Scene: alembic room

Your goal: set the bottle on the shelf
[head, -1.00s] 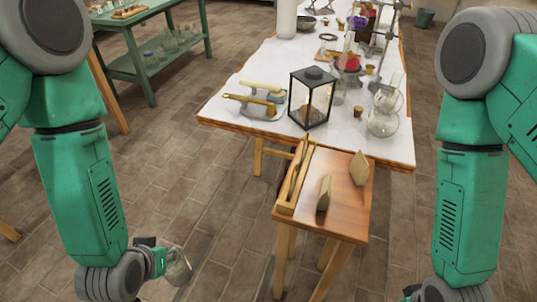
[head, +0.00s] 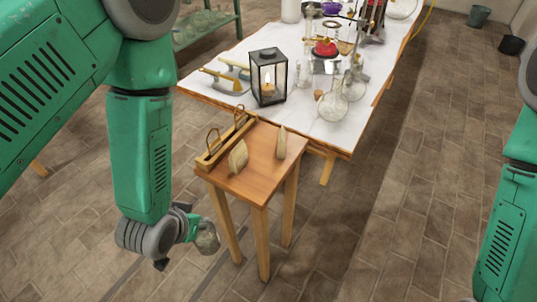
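My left gripper (head: 196,232) is low beside the small wooden table, at its left. It is shut on a small, round, clear glass bottle (head: 208,239), held in the air above the floor. The bottle's neck is hard to make out. A green stand with a shelf (head: 207,36) is at the upper left, partly hidden by my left arm; several glass vessels stand on its shelf. My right arm comes down at the right edge, and its gripper is out of the picture.
The small wooden table (head: 262,178) bears a wooden rack (head: 232,139) and two wedge-like pieces. Behind it, the white-topped long table (head: 305,125) holds a lantern (head: 268,77) and glassware. Buckets (head: 479,16) stand at the far right.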

